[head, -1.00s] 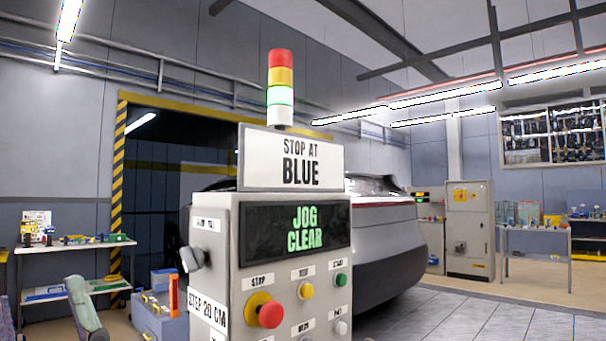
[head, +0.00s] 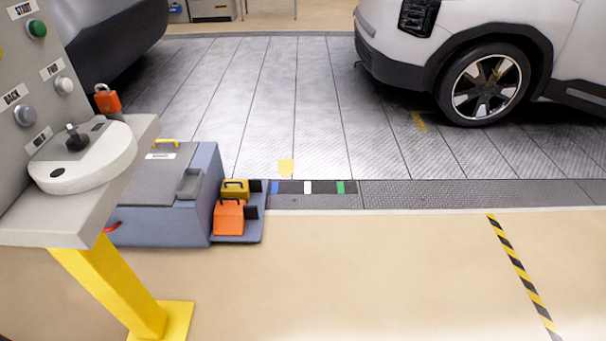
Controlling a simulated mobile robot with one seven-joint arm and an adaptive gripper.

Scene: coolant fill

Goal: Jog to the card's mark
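A dark strip (head: 322,187) at the conveyor's near edge carries a blue mark (head: 275,187), a white mark (head: 308,187) and a green mark (head: 340,187), from left to right. A yellow mark (head: 286,168) on the conveyor plates lies just beyond the strip, slightly right of blue and left of white. The control stand shows a green START button (head: 37,29), a white FWD button (head: 64,84) and a grey BACK button (head: 25,115). The card is out of view now; earlier it read STOP AT BLUE. My gripper is not in view.
A white car (head: 480,60) stands on the conveyor (head: 270,110) at right; a second yellow mark (head: 418,120) is near its wheel. A dark car end (head: 110,35) is upper left. A blue-grey box (head: 180,200) stands beside the stand's yellow post (head: 115,285). Front floor is clear, with a striped line (head: 522,275).

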